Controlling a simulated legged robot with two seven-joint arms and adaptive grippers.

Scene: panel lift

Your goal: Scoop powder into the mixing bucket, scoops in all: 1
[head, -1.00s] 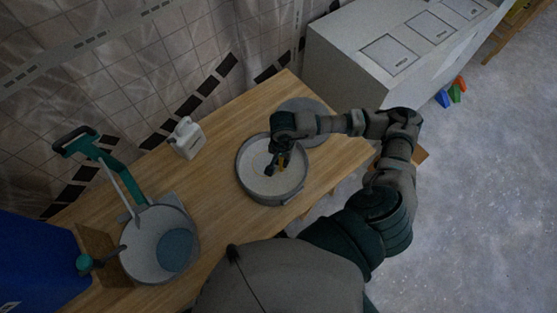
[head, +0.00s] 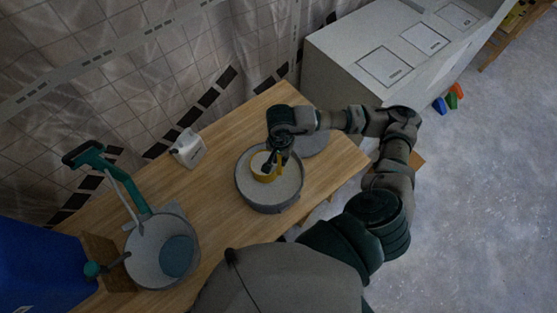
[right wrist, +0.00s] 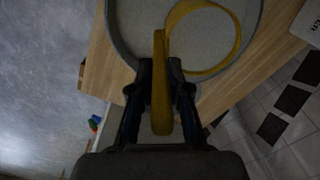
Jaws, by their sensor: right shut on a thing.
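My right gripper (head: 275,158) is shut on the upright yellow handle of a scoop (head: 256,171). The scoop's round cup is over or in the pale powder of a grey round tub (head: 268,209), left of the tub's middle. Its opening faces up and looks filled with the same pale colour as the powder. In the right wrist view the handle (right wrist: 161,85) stands between my fingers, and the yellow rim (right wrist: 237,45) shows over the tub. The mixing bucket (head: 146,266) stands at the table's left, with a teal-blue patch inside. My left gripper is not in view.
A teal mixer (head: 115,176) rises behind the bucket. A white canister (head: 189,148) stands by the wall. A grey disc (head: 314,143) lies behind the tub. A blue bin (head: 38,275) is at far left. The wooden table (head: 219,180) is bare between bucket and tub.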

